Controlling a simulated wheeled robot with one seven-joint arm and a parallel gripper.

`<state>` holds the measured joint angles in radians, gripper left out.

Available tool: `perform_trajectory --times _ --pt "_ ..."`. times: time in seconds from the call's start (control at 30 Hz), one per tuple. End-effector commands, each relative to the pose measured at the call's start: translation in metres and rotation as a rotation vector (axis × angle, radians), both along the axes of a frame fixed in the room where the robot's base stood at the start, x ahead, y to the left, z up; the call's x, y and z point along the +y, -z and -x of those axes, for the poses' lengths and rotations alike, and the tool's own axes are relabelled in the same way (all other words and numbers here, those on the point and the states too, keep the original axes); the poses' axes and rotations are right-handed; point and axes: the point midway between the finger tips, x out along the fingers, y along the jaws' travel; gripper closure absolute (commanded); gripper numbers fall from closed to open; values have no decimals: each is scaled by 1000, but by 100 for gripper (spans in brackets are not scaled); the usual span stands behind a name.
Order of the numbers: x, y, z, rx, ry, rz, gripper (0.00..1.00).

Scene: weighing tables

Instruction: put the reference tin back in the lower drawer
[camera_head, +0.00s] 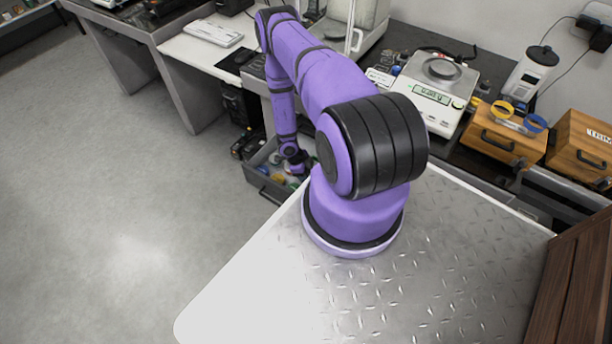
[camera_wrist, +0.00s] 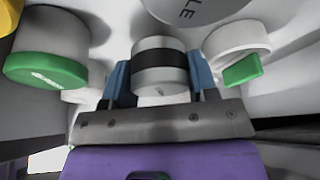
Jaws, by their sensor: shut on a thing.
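My gripper (camera_head: 297,168) reaches down into the open grey lower drawer (camera_head: 262,188) in the head view. In the wrist view, my gripper (camera_wrist: 160,82) has its two blue fingers shut on a pale grey tin (camera_wrist: 158,83) with a black band, one finger on each side. I take it to be the reference tin. In the head view the tin is hidden by my arm. The drawer walls fill the wrist view's background. I cannot tell whether the tin touches the drawer floor.
In the wrist view, a white tin with a green rim (camera_wrist: 45,62) lies to the left, a white ring-shaped piece with green (camera_wrist: 238,52) to the right, and a lettered round thing (camera_wrist: 195,8) beyond. A scale (camera_head: 435,92) and wooden boxes (camera_head: 502,138) stand on the table.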

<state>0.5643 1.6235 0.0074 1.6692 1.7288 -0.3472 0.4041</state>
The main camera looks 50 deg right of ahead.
Motion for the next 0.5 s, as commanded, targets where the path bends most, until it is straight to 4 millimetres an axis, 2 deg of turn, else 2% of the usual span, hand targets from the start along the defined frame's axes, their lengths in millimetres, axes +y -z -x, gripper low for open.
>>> perform_trajectory --times 0.03,0.17,0.5 --pt "0 8 1 0 0 -1 75" --pt "0 18 0 0 2 1 75" --pt "0 20 0 0 1 0 75"
